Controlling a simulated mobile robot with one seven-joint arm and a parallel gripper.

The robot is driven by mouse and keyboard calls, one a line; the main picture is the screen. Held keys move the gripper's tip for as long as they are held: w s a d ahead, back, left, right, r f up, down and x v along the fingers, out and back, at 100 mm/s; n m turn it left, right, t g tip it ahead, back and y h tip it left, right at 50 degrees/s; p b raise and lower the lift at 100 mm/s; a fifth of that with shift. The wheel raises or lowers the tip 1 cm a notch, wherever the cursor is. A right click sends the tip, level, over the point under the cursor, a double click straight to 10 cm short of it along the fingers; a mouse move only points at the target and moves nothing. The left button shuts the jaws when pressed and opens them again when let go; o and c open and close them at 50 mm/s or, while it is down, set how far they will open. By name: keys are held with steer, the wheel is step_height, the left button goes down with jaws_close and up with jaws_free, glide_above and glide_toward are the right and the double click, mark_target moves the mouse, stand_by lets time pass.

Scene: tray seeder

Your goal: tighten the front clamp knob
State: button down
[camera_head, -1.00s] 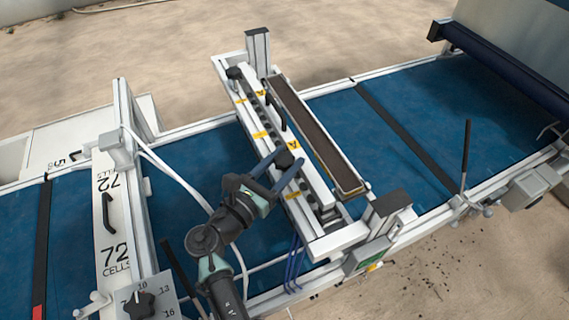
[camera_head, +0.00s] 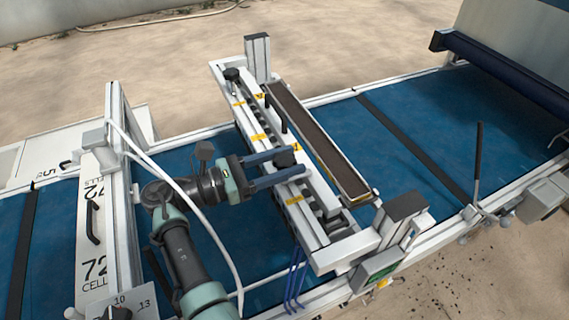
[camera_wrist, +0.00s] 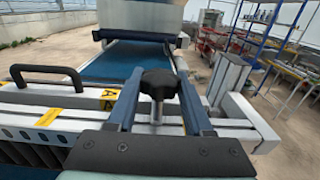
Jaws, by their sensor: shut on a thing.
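The front clamp knob (camera_head: 284,157) is a black lobed knob on the near part of the white crossbar over the blue belt. In the wrist view the knob (camera_wrist: 158,84) stands upright on a pale metal stem. My gripper (camera_head: 297,161) reaches in from the left, with its two blue fingers lying level. In the wrist view my gripper (camera_wrist: 158,76) has one finger on each side of the knob and is shut on it. The underside of the stem is hidden by my gripper's dark palm.
A matching rear knob (camera_head: 232,74) sits at the crossbar's far end. A black handle (camera_wrist: 46,72) rises left of my gripper. A long brown-filled trough (camera_head: 318,143) lies just right of the bar. White cables (camera_head: 185,195) hang near my arm. A grey post (camera_head: 402,212) stands at the near end.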

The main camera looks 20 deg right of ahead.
steer(key=shift+c, duration=1.5)
jaws_free()
steer(key=a+b, duration=0.2)
steer(key=a, duration=0.5)
steer(key=shift+a, duration=0.2)
